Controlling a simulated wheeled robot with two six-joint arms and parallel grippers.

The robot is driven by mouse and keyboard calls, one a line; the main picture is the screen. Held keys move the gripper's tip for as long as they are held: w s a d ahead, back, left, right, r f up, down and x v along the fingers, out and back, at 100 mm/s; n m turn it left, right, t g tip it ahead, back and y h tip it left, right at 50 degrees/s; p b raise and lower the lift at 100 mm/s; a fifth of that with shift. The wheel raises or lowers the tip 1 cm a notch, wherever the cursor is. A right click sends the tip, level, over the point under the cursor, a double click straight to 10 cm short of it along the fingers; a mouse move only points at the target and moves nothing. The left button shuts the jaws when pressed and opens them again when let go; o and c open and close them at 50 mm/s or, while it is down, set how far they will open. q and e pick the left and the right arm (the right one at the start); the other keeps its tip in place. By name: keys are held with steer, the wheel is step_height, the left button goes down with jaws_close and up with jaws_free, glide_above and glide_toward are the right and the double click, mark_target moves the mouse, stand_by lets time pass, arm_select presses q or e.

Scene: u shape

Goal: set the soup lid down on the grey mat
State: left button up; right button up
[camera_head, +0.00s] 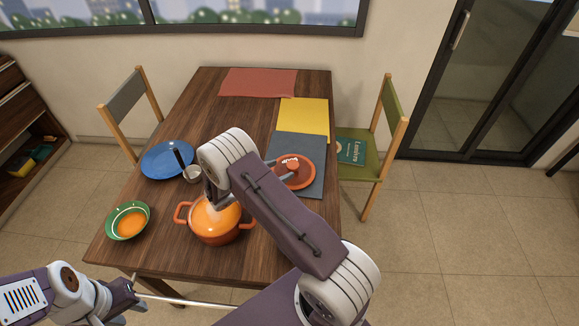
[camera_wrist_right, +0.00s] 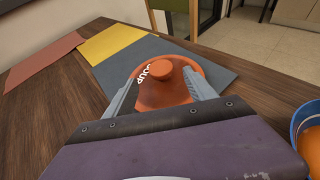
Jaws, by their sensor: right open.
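The soup lid (camera_head: 295,174), an orange-red disc with a round knob and white lettering, lies flat on the grey mat (camera_head: 312,146). My right arm covers its left edge in the head view. In the right wrist view the lid (camera_wrist_right: 160,92) shows between the two fingers of my right gripper (camera_wrist_right: 161,94), over the grey mat (camera_wrist_right: 218,70). The fingers stand apart, and I see no grip on the knob.
The orange pot (camera_head: 212,236) with soup stands left of my right arm. Yellow (camera_head: 303,113) and red (camera_head: 257,82) mats lie behind. A green chair (camera_head: 377,140) stands right.

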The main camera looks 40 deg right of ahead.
steer(key=v, duration=0.4)
steer(key=shift+a, duration=0.1)
steer(key=s+a+m+g+y, duration=0.1)
steer(key=s+m+y, duration=0.2)
steer(key=s+m, duration=0.1)
steer(key=s+a+r+m+g+y, duration=0.1)
steer(key=s+a+m+g+y, duration=0.1)
steer(key=s, duration=0.4)
steer(key=s+a+r+m+g+y, duration=0.1)
steer(key=s+a+m+y, duration=0.1)
steer(key=s+m, duration=0.3)
steer(key=shift+s+a+r+m+g+y, duration=0.15)
steer(key=shift+m+y, duration=0.15)
steer(key=shift+y, duration=0.15)
steer(key=shift+s+a+f+m+g+y, duration=0.15)
steer(key=shift+m+y, duration=0.15)
steer(key=shift+y, duration=0.15)
steer(key=s+a+r+m+t+y, duration=0.2)
steer(key=a+r+m+t+y, duration=0.1)
steer(key=a+m, duration=0.3)
steer(key=m+y, duration=0.1)
steer(key=m, duration=0.1)
steer(key=shift+s+a+m+y, duration=0.3)
steer(key=shift+s+a+y, duration=0.05)
steer(key=shift+y, duration=0.05)
steer(key=shift+r, duration=0.15)
